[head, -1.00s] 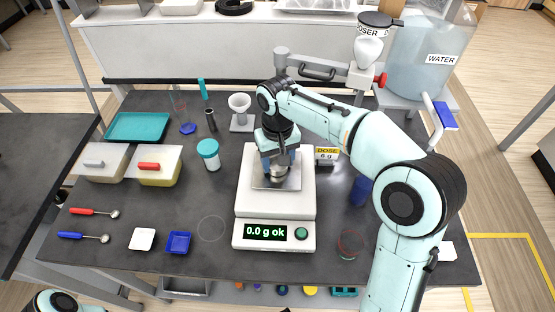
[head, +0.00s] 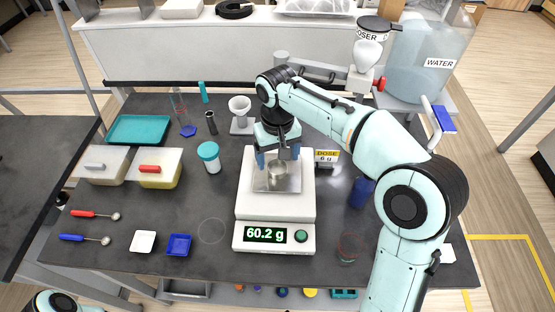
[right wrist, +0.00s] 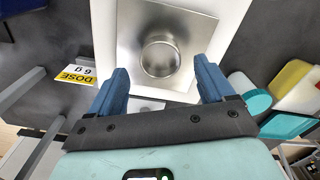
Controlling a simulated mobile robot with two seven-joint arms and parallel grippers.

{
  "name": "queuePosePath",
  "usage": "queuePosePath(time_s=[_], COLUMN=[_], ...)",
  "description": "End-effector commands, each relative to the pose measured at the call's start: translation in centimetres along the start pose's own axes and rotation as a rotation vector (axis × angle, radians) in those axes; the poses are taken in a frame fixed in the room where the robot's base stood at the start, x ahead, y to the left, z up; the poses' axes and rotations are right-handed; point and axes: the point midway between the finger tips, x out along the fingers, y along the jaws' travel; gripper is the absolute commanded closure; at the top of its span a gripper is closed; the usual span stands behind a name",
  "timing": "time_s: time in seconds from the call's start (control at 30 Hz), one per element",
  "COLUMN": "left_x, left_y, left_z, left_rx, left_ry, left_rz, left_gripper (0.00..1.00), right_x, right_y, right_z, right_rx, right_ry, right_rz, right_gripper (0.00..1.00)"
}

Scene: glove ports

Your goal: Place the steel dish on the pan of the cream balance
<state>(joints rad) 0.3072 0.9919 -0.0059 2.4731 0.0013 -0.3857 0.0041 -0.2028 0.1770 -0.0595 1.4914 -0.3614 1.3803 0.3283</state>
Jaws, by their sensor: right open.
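The cream balance (head: 274,210) stands in the middle of the dark table, and its display reads 60.2 g. The steel dish (head: 277,169) rests upright on the balance's square steel pan (head: 289,183). In the right wrist view the round dish (right wrist: 160,55) sits near the middle of the pan (right wrist: 197,25). My right gripper (head: 277,158) is open just above the dish. Its blue fingers (right wrist: 157,88) stand apart on either side, clear of the dish. Of my left arm only a piece shows at the bottom left corner; its gripper is out of view.
A dose sign (head: 327,156) stands right of the balance, near a blue container (head: 361,190). A white jar with a teal lid (head: 209,157) stands to the left.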

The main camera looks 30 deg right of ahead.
Motion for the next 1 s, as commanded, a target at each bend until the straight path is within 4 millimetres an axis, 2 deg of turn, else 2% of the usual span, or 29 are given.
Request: queuePosePath(time_s=[0.03,0.2,0.4,0.57,1.0], left_x=[-0.5,-1.6,-2.6,-2.8,-2.7], left_y=[0.3,0.8,1.3,1.4,1.4], left_z=[-0.2,-0.6,-1.0,-1.1,-1.1], left_rx=[0.001,0.004,0.006,0.007,0.006], left_ry=[0.003,0.01,0.017,0.018,0.018], left_rz=[0.001,0.004,0.006,0.006,0.006], left_gripper=[0.57,0.57,0.57,0.57,0.57], right_x=[-1.6,-5.3,-8.3,-9.2,-9.1], right_y=[0.0,-0.1,-0.1,0.0,0.0], right_z=[-0.1,-0.1,-0.1,0.0,0.0], right_rx=[0.0,0.0,-0.001,-0.001,-0.001], right_ry=[0.006,0.005,0.003,0.001,0.0], right_rz=[-0.002,-0.002,-0.001,0.0,0.0], right_gripper=[0.18,0.18,0.18,0.18,0.18])
